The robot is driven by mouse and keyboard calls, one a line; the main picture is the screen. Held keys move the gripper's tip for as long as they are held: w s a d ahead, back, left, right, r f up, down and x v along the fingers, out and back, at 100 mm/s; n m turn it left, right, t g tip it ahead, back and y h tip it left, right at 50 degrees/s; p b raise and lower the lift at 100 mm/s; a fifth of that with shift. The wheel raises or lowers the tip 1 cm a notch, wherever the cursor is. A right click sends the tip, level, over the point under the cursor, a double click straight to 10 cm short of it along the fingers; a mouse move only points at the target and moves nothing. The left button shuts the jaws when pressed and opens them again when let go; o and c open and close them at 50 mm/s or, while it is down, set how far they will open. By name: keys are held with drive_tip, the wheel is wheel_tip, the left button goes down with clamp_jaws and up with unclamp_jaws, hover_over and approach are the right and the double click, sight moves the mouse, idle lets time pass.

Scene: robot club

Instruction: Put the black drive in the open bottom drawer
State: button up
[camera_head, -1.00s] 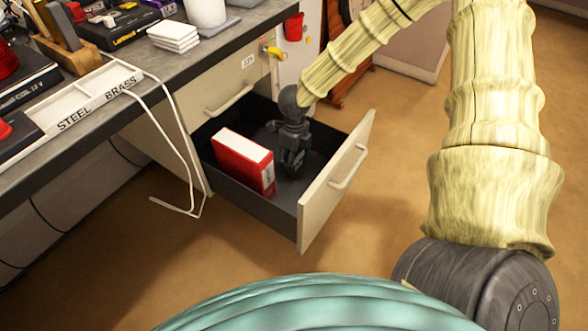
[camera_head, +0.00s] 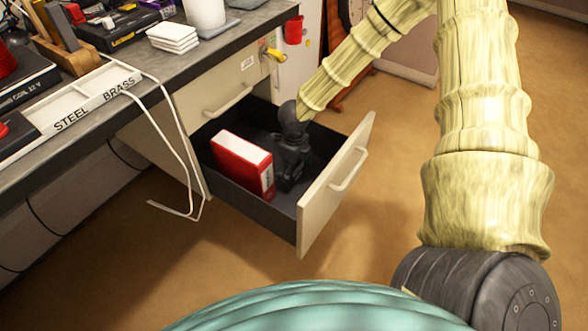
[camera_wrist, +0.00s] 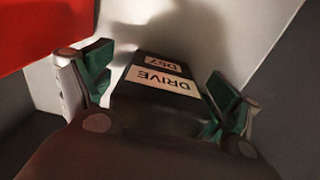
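The black drive (camera_wrist: 158,82), labelled "DRIVE D57", lies between the green-padded fingers of my gripper (camera_wrist: 160,100) in the wrist view. The pads stand close along its two sides, and its far end reaches past them. In the head view my gripper (camera_head: 292,165) points down inside the open bottom drawer (camera_head: 318,212), to the right of a red box. The drive cannot be told apart from the dark gripper there. Whether the drive touches the drawer floor is hard to tell.
The red box (camera_head: 243,163) with a white top stands in the drawer's left part and also shows in the wrist view (camera_wrist: 40,30). The drawer front is on the right. A closed drawer (camera_head: 228,95) and the cluttered bench are above. White cords hang left of the drawer.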

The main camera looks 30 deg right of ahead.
wheel_tip(320, 180, up, 12)
drive_tip(key=p, duration=0.3)
idle(0.5)
drive_tip(key=shift+r, duration=0.15)
